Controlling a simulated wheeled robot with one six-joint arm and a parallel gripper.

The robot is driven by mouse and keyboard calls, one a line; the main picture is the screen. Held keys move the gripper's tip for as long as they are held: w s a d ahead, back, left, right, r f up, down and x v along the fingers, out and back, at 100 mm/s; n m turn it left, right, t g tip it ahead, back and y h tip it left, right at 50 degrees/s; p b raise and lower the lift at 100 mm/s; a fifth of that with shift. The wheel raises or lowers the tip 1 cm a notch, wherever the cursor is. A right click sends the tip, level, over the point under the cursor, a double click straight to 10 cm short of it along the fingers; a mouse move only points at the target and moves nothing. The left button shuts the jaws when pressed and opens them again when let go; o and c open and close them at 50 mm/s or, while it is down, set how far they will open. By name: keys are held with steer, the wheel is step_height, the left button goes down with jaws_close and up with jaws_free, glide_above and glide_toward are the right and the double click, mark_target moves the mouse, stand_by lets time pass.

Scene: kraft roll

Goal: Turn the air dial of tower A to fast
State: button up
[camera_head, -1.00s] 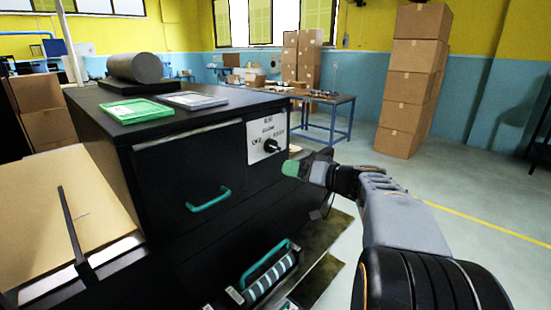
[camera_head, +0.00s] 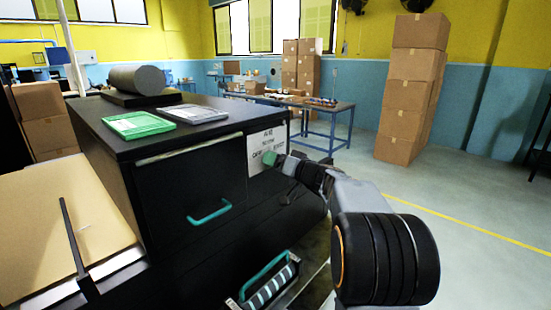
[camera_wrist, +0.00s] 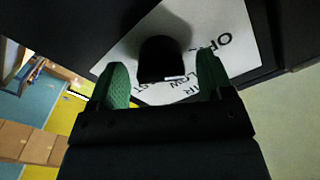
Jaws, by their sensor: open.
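The air dial's white label plate (camera_head: 266,139) is on the front of the black cabinet, right of the drawer. In the wrist view the black dial knob (camera_wrist: 162,58) stands out from the plate (camera_wrist: 215,35), whose lettering is partly readable. My gripper (camera_wrist: 160,85) is open, with one green finger on each side of the knob; whether they touch it I cannot tell. In the head view my gripper (camera_head: 270,158) is at the plate and hides the knob.
The black cabinet (camera_head: 190,180) has a drawer with a green handle (camera_head: 210,213). On top lie a green tray (camera_head: 138,125), a grey tray (camera_head: 192,114) and a grey roll (camera_head: 137,79). A cardboard sheet (camera_head: 60,220) is at left. Stacked boxes (camera_head: 408,90) stand behind; floor at right is clear.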

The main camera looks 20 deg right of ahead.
steer(key=shift+w+a, duration=0.25)
steer(key=shift+w, duration=0.3)
steer(key=c, duration=0.9)
